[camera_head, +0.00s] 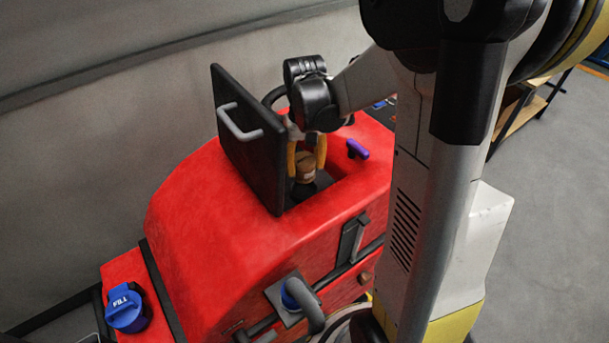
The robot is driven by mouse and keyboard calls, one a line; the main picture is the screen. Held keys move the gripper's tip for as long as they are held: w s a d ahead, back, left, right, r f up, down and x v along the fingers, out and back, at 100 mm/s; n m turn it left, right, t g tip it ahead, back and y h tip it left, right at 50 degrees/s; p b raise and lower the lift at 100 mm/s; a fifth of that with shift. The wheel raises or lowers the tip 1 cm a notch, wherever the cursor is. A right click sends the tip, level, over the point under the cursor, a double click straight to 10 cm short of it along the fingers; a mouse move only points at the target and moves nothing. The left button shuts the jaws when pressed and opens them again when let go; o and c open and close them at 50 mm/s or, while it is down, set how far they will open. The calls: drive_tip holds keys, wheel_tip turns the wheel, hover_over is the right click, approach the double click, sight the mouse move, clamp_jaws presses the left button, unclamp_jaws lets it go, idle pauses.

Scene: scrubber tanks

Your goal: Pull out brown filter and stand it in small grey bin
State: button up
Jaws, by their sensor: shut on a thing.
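The brown filter (306,164) is a small brown cylinder with a darker lower part. It sits upright in the opening on top of the red scrubber machine (220,225). My gripper (306,160) points down into this opening, with its yellow fingers shut on the filter's upper part. The filter's lower end is hidden in the dark opening, so I cannot tell whether it is still seated. The small grey bin is not in view.
A black lid (247,150) with a grey handle stands open left of my gripper. A purple-blue knob (357,149) is close on the right. A blue FILL cap (125,308) is at lower left. A wooden shelf (522,115) stands behind; grey floor (560,200) is free at right.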

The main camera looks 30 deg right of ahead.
sight(305, 160)
wheel_tip(305, 160, up, 4)
drive_tip(key=shift+f, duration=0.25)
drive_tip(key=shift+p, duration=0.3)
drive_tip(key=shift+r+p, duration=0.65)
drive_tip(key=shift+r, duration=0.3)
drive_tip(key=shift+r+p, duration=1.75)
drive_tip(key=shift+r, duration=0.65)
